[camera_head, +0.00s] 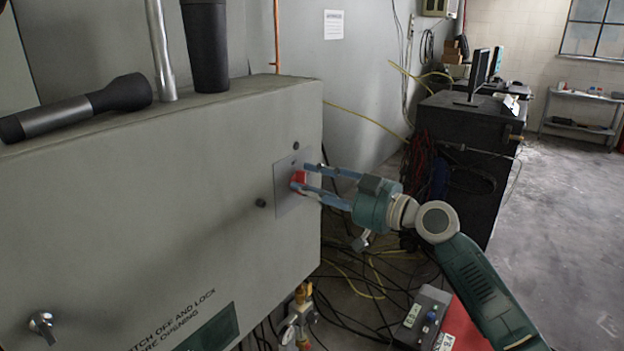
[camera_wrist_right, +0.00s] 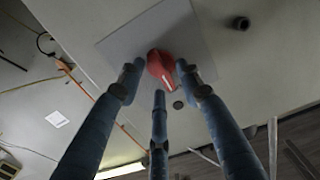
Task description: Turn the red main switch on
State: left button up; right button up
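The red main switch (camera_head: 299,178) is a small red knob on a light square plate (camera_head: 283,205) on the front of the grey cabinet, near its right end. In the right wrist view the red switch (camera_wrist_right: 160,68) shows a white mark. My right gripper (camera_head: 304,176) reaches in from the right, with its blue fingers close to the plate and on either side of the switch. In the right wrist view its three fingers (camera_wrist_right: 158,78) stand apart around the switch, with small gaps showing beside it. My left gripper is not in view.
The grey cabinet (camera_head: 130,220) fills the left, with a flashlight (camera_head: 75,107) on top and a small handle (camera_head: 42,325) low on its front. Cables and a control box (camera_head: 424,315) lie below my right arm. A dark bench (camera_head: 465,135) with monitors stands behind; open floor is right.

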grip_shut()
jog(key=shift+m, duration=0.4)
jog(key=m+p, duration=0.1)
jog(key=m, duration=0.4)
jog(key=m+p, duration=0.2)
jog(key=m, duration=0.4)
jog(key=f+m+p, duration=0.1)
jog(key=m+p, duration=0.1)
jog(key=m, duration=0.4)
jog(key=shift+w+d, duration=0.1)
jog(key=shift+d, duration=0.05)
jog(key=shift+f, duration=0.15)
dwell(0.5)
